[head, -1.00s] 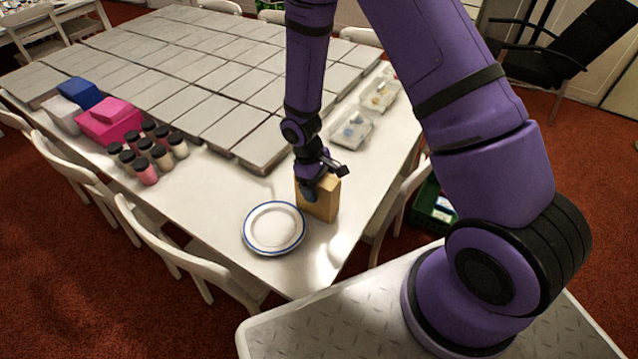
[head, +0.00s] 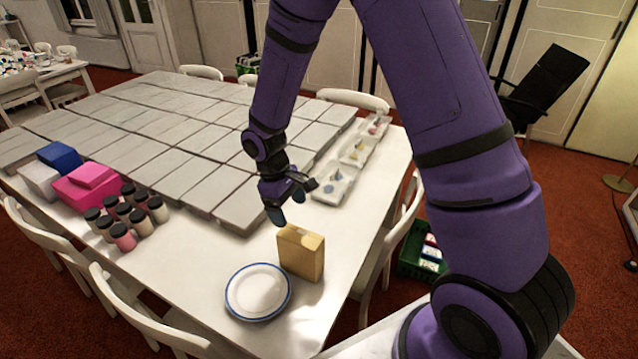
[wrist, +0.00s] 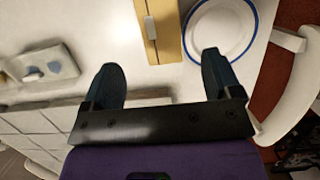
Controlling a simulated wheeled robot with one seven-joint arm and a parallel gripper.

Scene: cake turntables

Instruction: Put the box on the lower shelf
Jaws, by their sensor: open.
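A tan box (head: 301,253) stands upright on the white table, just behind a plate. My gripper (head: 285,214) is open and empty above and behind the box, apart from it. In the wrist view the box (wrist: 166,30) lies ahead of the two spread fingers (wrist: 161,84), with a lighter strip on its top. No lower shelf can be made out in these views.
A white plate with a blue rim (head: 258,291) sits close beside the box. Several dark-lidded jars (head: 122,237), pink boxes (head: 88,187) and grey slabs (head: 200,178) cover the table's left and middle. Trays (head: 335,184) line the right edge. White chairs surround it.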

